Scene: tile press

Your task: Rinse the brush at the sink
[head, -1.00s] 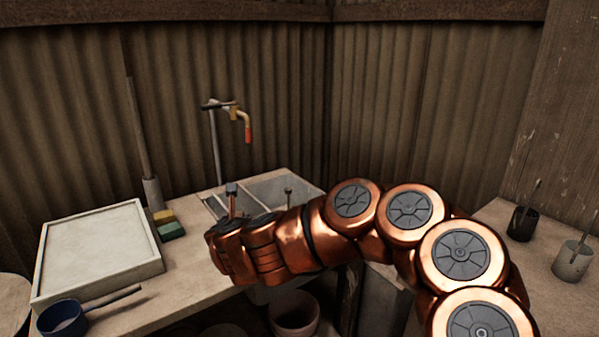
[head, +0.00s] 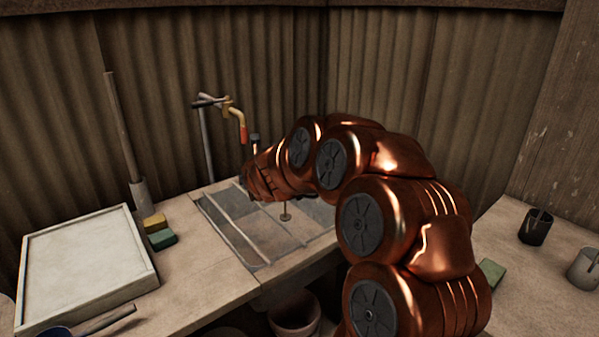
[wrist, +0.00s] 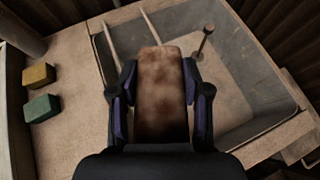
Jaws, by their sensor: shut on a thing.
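The sink (head: 222,228) is a grey basin set into the bench, with a drain fitting (head: 285,216) inside. In the wrist view my gripper (wrist: 160,75) is shut on the brush (wrist: 161,100), a brown, mottled block between the two fingers. The brush is above the sink basin (wrist: 237,75), near its left part. In the head view my arm hides most of the gripper and the brush. No water flow can be made out.
A pale framed tray (head: 85,265) lies left on the bench. Yellow (head: 155,222) and green (head: 161,239) sponges lie beside it, also in the wrist view (wrist: 40,76). A broom-like pole (head: 124,130) stands behind. A bucket (head: 295,312) is below; cups (head: 537,226) stand right.

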